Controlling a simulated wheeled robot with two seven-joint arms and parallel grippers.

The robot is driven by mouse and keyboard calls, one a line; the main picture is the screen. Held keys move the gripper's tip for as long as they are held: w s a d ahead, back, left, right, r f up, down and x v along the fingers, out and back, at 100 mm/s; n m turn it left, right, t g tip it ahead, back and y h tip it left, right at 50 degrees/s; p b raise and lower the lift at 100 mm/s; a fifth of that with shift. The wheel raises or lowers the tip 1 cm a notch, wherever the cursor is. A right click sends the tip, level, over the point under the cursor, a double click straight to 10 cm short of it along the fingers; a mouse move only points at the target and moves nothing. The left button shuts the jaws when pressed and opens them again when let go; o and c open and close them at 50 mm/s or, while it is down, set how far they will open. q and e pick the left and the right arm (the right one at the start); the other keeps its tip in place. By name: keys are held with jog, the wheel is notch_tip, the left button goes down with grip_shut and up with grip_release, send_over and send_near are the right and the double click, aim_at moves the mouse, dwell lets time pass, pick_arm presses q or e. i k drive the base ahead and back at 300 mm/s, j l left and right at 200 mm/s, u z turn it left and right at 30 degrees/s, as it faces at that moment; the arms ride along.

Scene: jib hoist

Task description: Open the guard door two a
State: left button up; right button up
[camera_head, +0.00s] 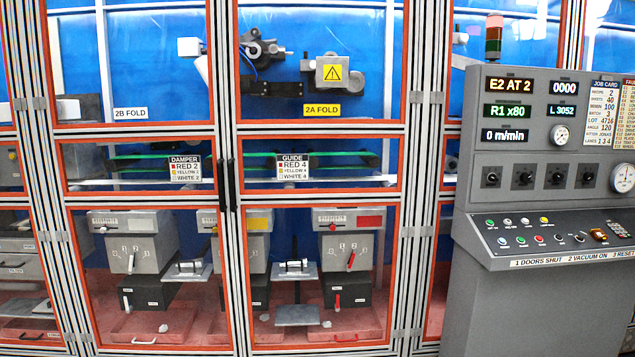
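Guard door 2A (320,127) is the orange-framed clear door at the middle, marked by a yellow "2A FOLD" label (321,110). It looks shut, with its frame in line with the posts. A black upright handle (232,185) is at its left edge. Guard door 2B (140,128), with a white "2B FOLD" label (131,114), is to its left and also looks shut. Its black handle (222,187) stands close beside the 2A handle. Neither of my grippers shows in the head view.
A grey control console (548,200) with displays, knobs and buttons stands at the right, in front of the guard frame. A red and green signal light (493,38) is on top of it. Nothing shows in front of the two handles.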

aim_at(237, 130)
jog(key=i+l+u, duration=0.15)
jog(key=i+l, duration=0.25)
jog(key=i+l+u, duration=0.2)
jog(key=i+l, duration=0.3)
jog(key=i+l+u, duration=0.15)
jog(key=i+l, duration=0.4)
jog(key=i+l+u, duration=0.15)
jog(key=i+l, duration=0.3)
jog(key=l, duration=0.2)
